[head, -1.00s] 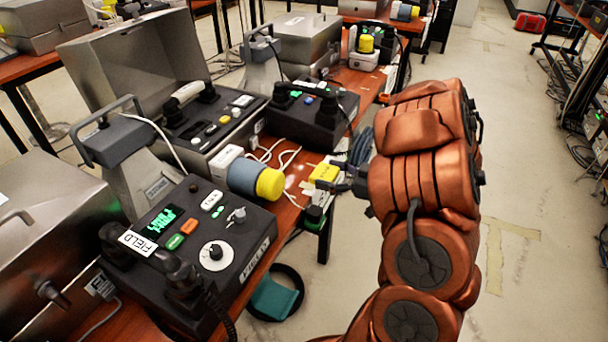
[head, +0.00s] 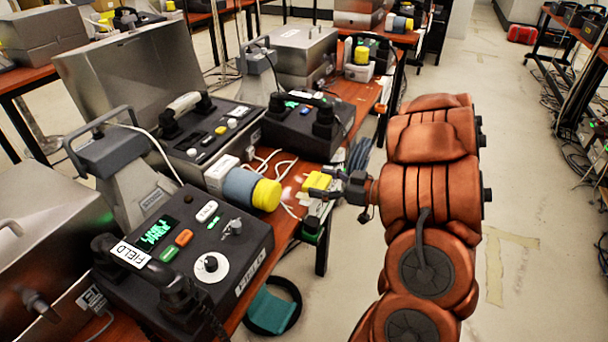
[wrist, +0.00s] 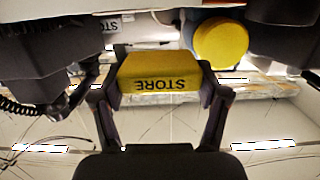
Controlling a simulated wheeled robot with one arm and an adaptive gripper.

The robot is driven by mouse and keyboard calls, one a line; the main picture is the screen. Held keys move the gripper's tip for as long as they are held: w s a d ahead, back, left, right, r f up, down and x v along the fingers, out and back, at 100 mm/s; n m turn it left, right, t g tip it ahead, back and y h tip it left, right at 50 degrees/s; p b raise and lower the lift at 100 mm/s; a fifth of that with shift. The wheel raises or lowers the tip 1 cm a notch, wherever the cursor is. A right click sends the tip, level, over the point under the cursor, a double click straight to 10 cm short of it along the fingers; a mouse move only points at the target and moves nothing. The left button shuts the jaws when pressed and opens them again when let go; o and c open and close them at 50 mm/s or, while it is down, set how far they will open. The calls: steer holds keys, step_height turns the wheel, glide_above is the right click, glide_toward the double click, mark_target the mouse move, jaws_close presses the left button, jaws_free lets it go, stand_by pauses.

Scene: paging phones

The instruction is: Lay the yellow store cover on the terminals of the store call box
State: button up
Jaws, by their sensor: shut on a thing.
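The yellow store cover (head: 315,182) is held in my gripper (head: 328,190), by the right front edge of the near table. In the wrist view, the fingers of my gripper (wrist: 160,85) are shut on both sides of the cover (wrist: 158,70), and its STORE lettering appears upside down. A dark call box (head: 312,122) with a handset stands behind and left of the cover. A small STORE label (wrist: 112,47) shows beyond the cover in the wrist view. I cannot make out the terminals; the cover and gripper block part of that area.
A blue-grey cylinder with a yellow end (head: 252,188) lies left of the cover, close by. White cables (head: 285,165) run behind it. The FIELD call box (head: 185,245) is at the front left. Open floor (head: 510,220) lies right of my arm.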

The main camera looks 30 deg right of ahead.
glide_above(304, 179)
steer(key=s, duration=0.1)
steer(key=shift+f, duration=0.45)
steer(key=shift+w+f, duration=0.45)
steer(key=shift+f, duration=1.15)
steer(key=shift+f, duration=0.15)
steer(key=o, duration=1.3)
steer(key=shift+c, duration=0.2)
steer(key=shift+f+b, duration=0.15)
steer(key=shift+b, duration=0.15)
